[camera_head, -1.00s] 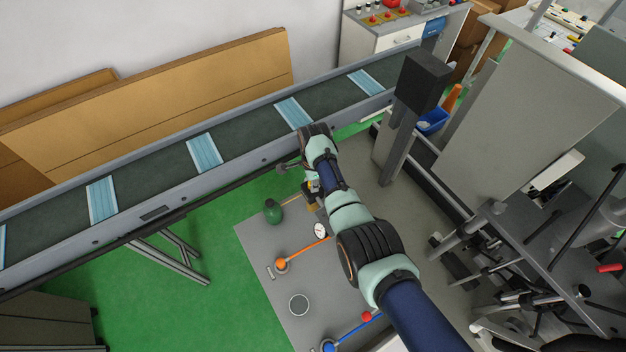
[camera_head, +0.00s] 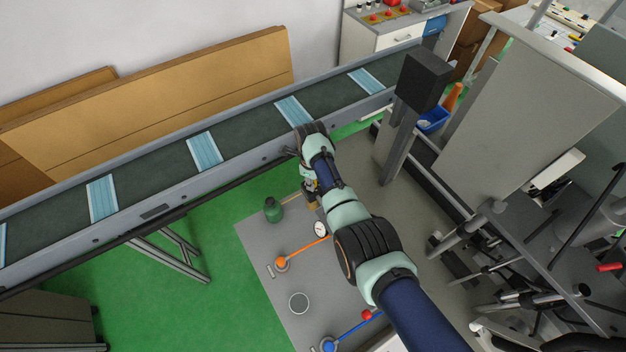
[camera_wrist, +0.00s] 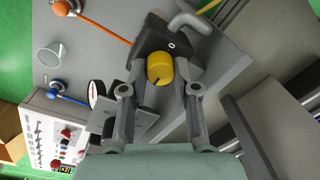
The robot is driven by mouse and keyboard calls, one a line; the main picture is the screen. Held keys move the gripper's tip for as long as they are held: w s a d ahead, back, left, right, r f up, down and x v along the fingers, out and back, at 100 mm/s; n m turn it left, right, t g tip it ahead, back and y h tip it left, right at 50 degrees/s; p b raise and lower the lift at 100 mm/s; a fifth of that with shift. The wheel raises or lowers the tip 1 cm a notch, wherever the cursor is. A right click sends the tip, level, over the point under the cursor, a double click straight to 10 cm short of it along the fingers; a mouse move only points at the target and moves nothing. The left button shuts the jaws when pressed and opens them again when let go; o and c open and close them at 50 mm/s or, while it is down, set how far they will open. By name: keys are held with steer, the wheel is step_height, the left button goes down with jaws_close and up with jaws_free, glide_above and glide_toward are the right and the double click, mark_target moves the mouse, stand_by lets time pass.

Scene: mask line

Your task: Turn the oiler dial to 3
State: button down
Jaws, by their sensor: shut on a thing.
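The oiler dial is a yellow knob (camera_wrist: 160,68) on a dark housing (camera_wrist: 165,36) in the wrist view. A white "0" shows on the housing just above the knob. A dark mark sits at the knob's lower edge. My gripper (camera_wrist: 163,78) has one finger on each side of the knob and is shut on it. In the head view, my gripper (camera_head: 310,188) is at the oiler, beside the conveyor, and my wrist mostly hides the dial. The number 3 is not readable.
A round white gauge (camera_head: 320,229) is close to the oiler. A green bottle (camera_head: 272,210) stands left on the grey plate (camera_head: 262,245). An orange-handled valve (camera_head: 282,263) and a blue-handled one (camera_head: 330,345) lie nearer. The conveyor (camera_head: 240,150) carries masks behind.

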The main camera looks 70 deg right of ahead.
stand_by(0.5)
steer(key=c, duration=0.9)
jaws_free()
steer(key=shift+o, duration=0.2)
step_height(320, 180, up, 12)
steer(key=shift+a, duration=0.35)
